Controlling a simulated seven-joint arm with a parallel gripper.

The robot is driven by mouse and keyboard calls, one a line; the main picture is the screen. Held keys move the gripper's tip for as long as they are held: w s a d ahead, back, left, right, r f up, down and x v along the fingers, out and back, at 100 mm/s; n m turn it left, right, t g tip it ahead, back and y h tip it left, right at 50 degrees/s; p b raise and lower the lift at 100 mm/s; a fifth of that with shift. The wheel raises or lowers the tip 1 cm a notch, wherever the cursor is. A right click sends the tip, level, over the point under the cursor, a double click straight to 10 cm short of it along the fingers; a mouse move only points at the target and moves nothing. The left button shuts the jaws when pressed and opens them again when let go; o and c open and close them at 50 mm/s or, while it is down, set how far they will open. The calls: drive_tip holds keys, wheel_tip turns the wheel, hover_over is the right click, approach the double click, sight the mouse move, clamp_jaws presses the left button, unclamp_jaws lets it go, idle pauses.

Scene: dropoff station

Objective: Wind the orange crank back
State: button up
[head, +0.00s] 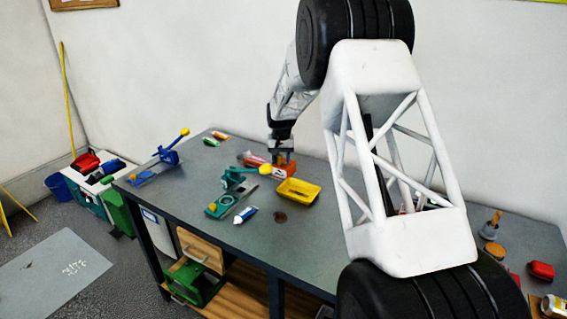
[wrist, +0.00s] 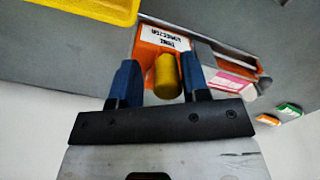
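An orange box-like device (head: 284,170) with a white label stands on the grey table in the head view, directly below my gripper (head: 281,153). In the wrist view the orange device (wrist: 148,51) lies beyond the fingertips, its label partly readable. A yellow cylindrical knob (wrist: 168,77) stands between the two blue fingers of my gripper (wrist: 160,75). A gap shows between the left finger and the knob; the right finger is very close to it, and I cannot tell whether they touch. The crank arm under the knob is hidden.
A yellow tray (head: 298,192) is close beside the orange device. A green device with a yellow knob (head: 265,169) is just left. A pink-and-white box (wrist: 225,78) lies right of the orange device in the wrist view. A blue device (head: 168,155) stands farther left.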

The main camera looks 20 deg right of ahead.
drive_tip(key=shift+o, duration=0.6)
drive_tip(key=shift+a, duration=0.15)
drive_tip(key=shift+r, duration=0.1)
drive_tip(key=shift+r, duration=2.9)
